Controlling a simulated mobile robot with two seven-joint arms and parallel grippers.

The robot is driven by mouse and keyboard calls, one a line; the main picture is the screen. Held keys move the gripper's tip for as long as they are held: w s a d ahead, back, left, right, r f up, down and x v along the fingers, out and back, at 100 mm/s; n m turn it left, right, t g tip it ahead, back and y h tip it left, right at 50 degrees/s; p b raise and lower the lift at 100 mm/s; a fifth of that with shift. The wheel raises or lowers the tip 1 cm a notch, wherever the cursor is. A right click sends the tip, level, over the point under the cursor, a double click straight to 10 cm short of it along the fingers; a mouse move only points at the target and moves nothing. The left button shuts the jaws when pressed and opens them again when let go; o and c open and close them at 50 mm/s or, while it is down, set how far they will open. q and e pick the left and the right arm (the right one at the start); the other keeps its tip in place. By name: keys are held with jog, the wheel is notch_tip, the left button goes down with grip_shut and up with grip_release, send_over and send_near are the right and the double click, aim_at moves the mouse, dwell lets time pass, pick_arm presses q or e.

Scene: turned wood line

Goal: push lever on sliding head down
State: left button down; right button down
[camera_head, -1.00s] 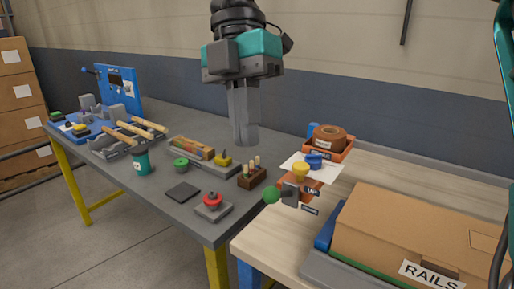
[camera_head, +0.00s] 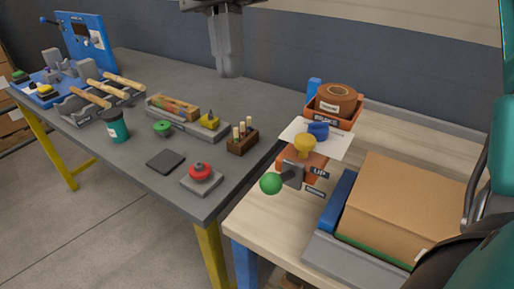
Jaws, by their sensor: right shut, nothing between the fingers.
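A lever with a green ball knob (camera_head: 270,183) sticks out to the left from a grey block (camera_head: 293,174) on the wooden bench. Beside it are an "UP" label (camera_head: 319,172) and a lower label (camera_head: 314,191) too small to read surely. An orange body with a yellow knob (camera_head: 305,144) stands just behind. My right gripper (camera_head: 229,72) hangs at the top, fingers together and empty, apart from the lever and higher in the picture. Its upper part is cut off. My left gripper is not in view.
A cardboard box (camera_head: 405,205) stands right of the lever. An orange bin with a brown roll (camera_head: 336,97) is behind it. A red button block (camera_head: 201,178) and a wooden peg block (camera_head: 242,141) sit on the grey table. A blue panel machine (camera_head: 85,38) stands far left.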

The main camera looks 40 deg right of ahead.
send_near(280, 178)
jog(key=w+a+f, duration=0.2)
jog(key=a+f, duration=0.1)
jog(key=a, duration=0.2)
jog(key=shift+s+d+f, duration=0.5)
jog(key=shift+s+f, duration=0.1)
jog(key=shift+f, duration=0.2)
jog(key=shift+s+d+f, duration=0.45)
jog(key=shift+s+f, duration=0.1)
jog(key=shift+f, duration=0.25)
